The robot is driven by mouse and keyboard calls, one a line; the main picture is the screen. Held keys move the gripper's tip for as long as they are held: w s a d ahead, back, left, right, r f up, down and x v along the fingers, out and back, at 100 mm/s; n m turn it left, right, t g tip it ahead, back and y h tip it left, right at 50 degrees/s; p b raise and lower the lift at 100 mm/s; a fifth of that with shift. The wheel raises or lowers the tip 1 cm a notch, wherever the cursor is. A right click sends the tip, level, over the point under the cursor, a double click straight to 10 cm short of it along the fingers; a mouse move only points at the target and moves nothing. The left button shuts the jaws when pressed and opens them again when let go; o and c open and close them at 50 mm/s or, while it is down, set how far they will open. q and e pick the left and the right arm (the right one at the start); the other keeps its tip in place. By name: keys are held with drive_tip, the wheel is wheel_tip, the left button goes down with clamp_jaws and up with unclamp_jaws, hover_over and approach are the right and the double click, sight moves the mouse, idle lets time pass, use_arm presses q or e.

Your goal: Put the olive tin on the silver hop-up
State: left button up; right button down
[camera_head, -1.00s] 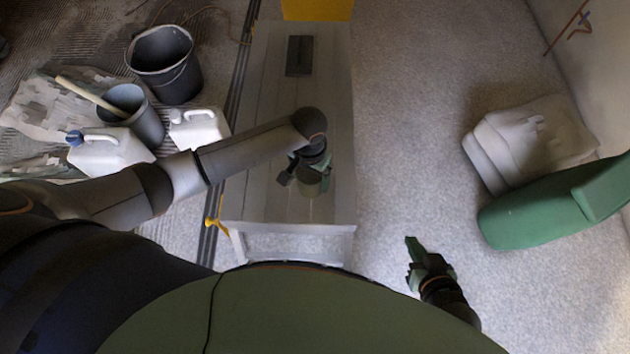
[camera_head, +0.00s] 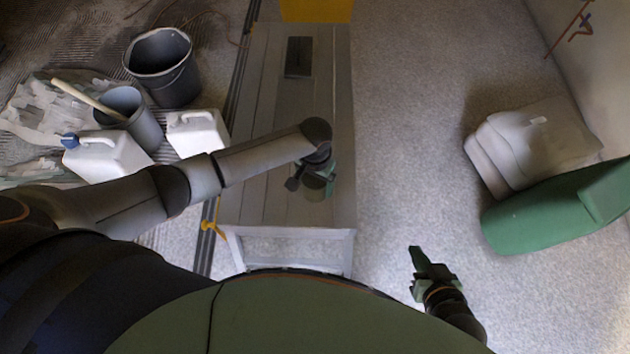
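The silver hop-up (camera_head: 300,110) is a long grey platform with a slatted top, running up the middle of the head view. The olive tin (camera_head: 318,190) shows at its near part, greenish and partly covered by my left gripper (camera_head: 308,178). That gripper points down over the tin, and its fingers are too dark and overlapped to tell whether they close on it. I cannot tell if the tin rests on the top or hangs just above it. My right gripper (camera_head: 418,262) is low over the bare floor, right of the hop-up, with nothing visible in it.
A dark bucket (camera_head: 165,80), a smaller grey bucket (camera_head: 140,125) and white jugs (camera_head: 108,155) stand left of the hop-up. A dark flat thing (camera_head: 299,56) lies on its far part. Pale sacks (camera_head: 535,145) and a green object (camera_head: 540,215) are at right. The floor between is clear.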

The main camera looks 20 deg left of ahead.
use_arm(q)
drive_tip(key=shift+o, duration=1)
wheel_tip(320, 180, up, 11)
drive_tip(key=p, duration=0.3)
drive_tip(key=shift+r+p, duration=0.1)
drive_tip(key=shift+p, duration=0.3)
drive_tip(key=shift+s+d+r, duration=0.1)
drive_tip(key=shift+r, duration=0.35)
drive_tip(key=s+d+f+t+h, duration=0.3)
drive_tip(key=s+d+f+h, duration=0.1)
drive_tip(key=s+d, duration=0.15)
drive_tip(key=s+a+r+t, duration=0.1)
drive_tip(key=s+a+t, duration=0.5)
drive_tip(key=a, duration=0.1)
drive_tip(key=shift+y, duration=0.4)
drive_tip(key=shift+r, duration=0.1)
